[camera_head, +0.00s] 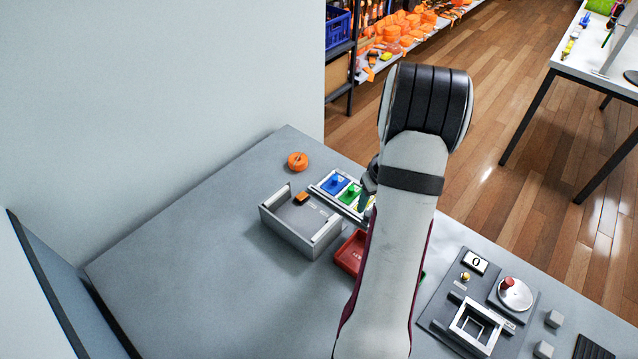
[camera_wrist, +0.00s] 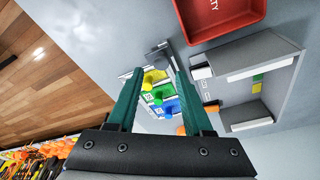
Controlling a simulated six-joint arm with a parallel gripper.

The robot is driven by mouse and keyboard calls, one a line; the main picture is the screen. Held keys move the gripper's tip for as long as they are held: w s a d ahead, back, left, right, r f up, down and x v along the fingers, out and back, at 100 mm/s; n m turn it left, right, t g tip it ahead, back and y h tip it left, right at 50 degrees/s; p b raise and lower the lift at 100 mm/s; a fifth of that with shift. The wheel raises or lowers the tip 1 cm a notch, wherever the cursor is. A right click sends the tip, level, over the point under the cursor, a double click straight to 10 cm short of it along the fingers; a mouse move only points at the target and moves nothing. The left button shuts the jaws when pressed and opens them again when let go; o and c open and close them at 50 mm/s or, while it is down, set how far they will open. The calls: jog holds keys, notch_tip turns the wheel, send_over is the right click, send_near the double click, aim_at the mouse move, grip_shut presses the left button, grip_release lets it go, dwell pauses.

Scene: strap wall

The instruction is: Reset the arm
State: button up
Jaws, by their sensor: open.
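My gripper (camera_head: 368,188) is in the head view beside the coloured panel, partly hidden behind my own arm. In the wrist view its two dark green fingers (camera_wrist: 158,74) are spread apart, with nothing held between them. Beyond and between the fingers is a pale panel (camera_head: 322,187) with blue, green and yellow blocks, each with a knob; the green block (camera_wrist: 158,94) shows between the fingers. I cannot tell whether the fingers touch it.
A red tray (camera_head: 349,254) is partly behind my arm. An orange roll (camera_head: 297,161) lies at the back. A control panel (camera_head: 440,318) and grey cubes (camera_head: 554,319) stand right. The left table is clear.

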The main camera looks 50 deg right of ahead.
jog(key=shift+r, duration=0.5)
jog(key=shift+c, duration=0.2)
jog(key=shift+r, duration=0.2)
jog(key=shift+c, duration=1.1)
notch_tip(320, 180, up, 5)
jog(key=shift+f, duration=0.15)
jog(key=c, duration=0.4)
jog(key=shift+r, duration=0.45)
